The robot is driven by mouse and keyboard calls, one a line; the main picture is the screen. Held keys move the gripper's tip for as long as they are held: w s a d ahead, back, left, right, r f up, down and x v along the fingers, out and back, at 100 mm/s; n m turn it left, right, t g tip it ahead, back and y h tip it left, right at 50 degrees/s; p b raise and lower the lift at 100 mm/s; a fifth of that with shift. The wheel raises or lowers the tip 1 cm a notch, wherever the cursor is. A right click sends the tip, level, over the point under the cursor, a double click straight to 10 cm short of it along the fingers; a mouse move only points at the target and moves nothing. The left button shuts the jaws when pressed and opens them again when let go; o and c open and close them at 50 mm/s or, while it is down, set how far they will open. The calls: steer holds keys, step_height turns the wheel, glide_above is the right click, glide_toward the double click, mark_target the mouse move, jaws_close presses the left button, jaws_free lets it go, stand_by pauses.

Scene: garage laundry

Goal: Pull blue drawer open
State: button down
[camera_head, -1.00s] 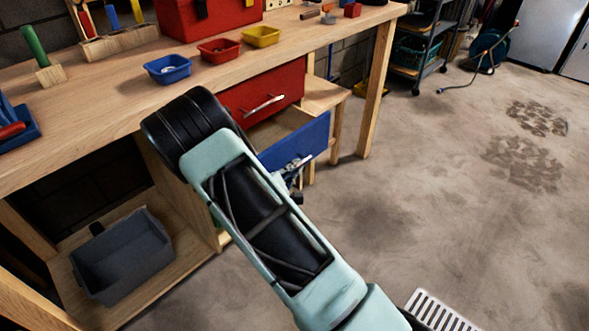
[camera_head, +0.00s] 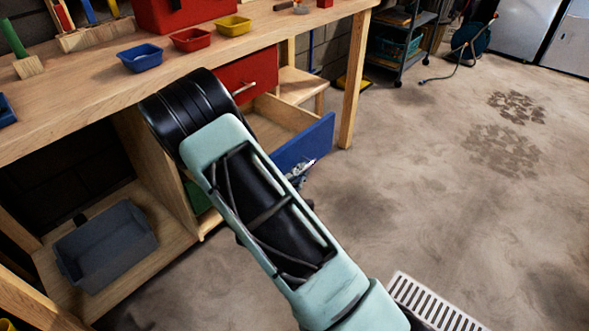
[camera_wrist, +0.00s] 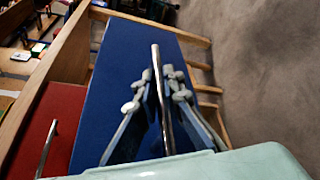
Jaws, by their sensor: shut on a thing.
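The blue drawer (camera_head: 306,145) stands pulled out from under the workbench, and its open wooden inside (camera_head: 280,120) shows behind the blue front. In the wrist view the blue front (camera_wrist: 110,75) fills the middle. My gripper (camera_wrist: 160,75) is shut on the drawer's silver bar handle (camera_wrist: 163,105), with one finger on each side of it. In the head view my gripper (camera_head: 298,170) is small at the blue front, and my arm hides the left part of the drawer.
A red drawer (camera_head: 246,80) above is closed; its handle also shows in the wrist view (camera_wrist: 47,148). A wooden bench leg (camera_head: 354,85) stands just right of the blue drawer. A grey bin (camera_head: 105,248) sits on the lower shelf. The concrete floor (camera_head: 400,200) to the right is clear.

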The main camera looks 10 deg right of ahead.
steer(key=shift+s+d, duration=0.3)
steer(key=shift+s, duration=0.2)
steer(key=c, duration=2)
jaws_free()
steer(key=shift+c, duration=0.2)
steer(key=v, duration=1.2)
steer(key=shift+r, duration=0.1)
